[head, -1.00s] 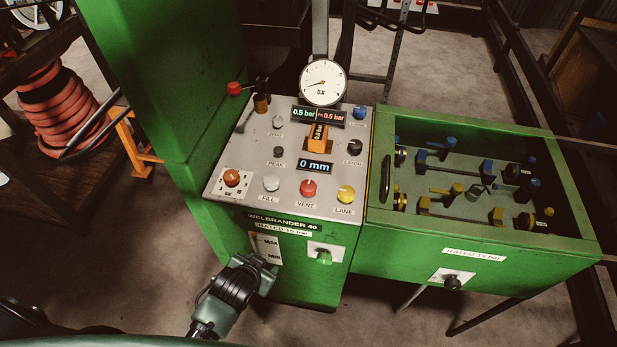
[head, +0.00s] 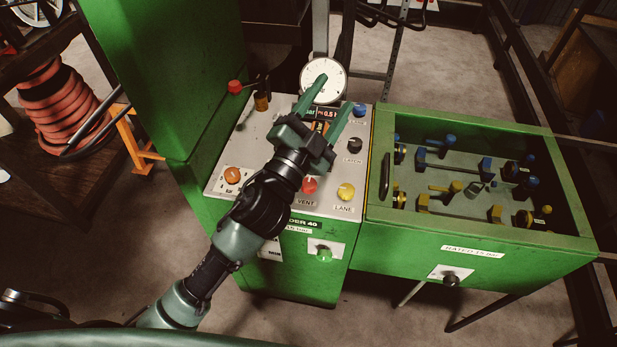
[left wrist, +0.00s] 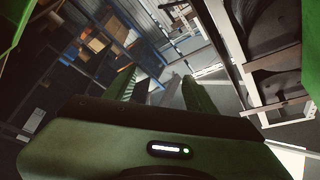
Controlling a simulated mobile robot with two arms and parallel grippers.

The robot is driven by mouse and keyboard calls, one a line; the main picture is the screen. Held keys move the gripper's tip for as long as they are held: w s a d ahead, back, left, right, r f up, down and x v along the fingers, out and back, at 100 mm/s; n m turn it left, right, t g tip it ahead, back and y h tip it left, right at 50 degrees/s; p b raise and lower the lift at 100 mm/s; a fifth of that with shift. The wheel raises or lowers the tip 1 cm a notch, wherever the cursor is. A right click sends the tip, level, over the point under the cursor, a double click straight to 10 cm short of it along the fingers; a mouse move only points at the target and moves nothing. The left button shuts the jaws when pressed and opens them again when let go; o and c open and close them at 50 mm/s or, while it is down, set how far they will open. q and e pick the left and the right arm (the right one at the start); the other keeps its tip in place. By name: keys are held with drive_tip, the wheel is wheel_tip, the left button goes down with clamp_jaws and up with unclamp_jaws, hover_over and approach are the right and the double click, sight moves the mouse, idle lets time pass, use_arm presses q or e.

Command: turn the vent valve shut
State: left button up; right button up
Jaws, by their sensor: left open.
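The red vent knob (head: 309,185) stands on the sloped grey control panel (head: 218,187) of the green machine, with the label VENT just below it. Its lower part and label show beside my left gripper. My left gripper (head: 334,94) is open and empty, its two green fingers reaching over the panel towards the dial, beyond the vent knob in the picture. Its palm covers the panel's middle, including the fill knob and much of the displays. In the left wrist view the open fingers (left wrist: 163,90) have only the room's background between them. My right gripper is not in view.
A yellow lane knob (head: 345,191) is right of the vent knob, and a black latch knob (head: 352,145) stands above. An orange knob (head: 232,175) is at the left. The pressure dial (head: 313,71) rises behind. A green open-topped box (head: 470,243) adjoins the panel's right.

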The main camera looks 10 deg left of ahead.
use_arm(q)
drive_tip(key=s+d+r+m+g+h, duration=0.35)
drive_tip(key=d+m+g+h, duration=0.4)
drive_tip(key=m, duration=0.25)
drive_tip(key=s+d+r+m+g+h, duration=0.2)
drive_tip(key=s+d+m+g+h, duration=0.2)
drive_tip(key=d+m+g+h, duration=0.45)
drive_tip(key=m+g+y, duration=0.4)
drive_tip(key=m+y, duration=0.9)
drive_tip(key=y, duration=1)
hover_over(309, 182)
wheel_tip(309, 182, down, 19)
drive_tip(key=shift+f, duration=0.2)
drive_tip(key=shift+a+f, duration=0.1)
drive_tip(key=shift+f, duration=0.1)
wheel_tip(309, 182, down, 6)
drive_tip(key=p, duration=0.2)
drive_tip(key=shift+s+p, duration=0.1)
drive_tip(key=shift+p, duration=0.2)
drive_tip(key=shift+f, duration=0.65)
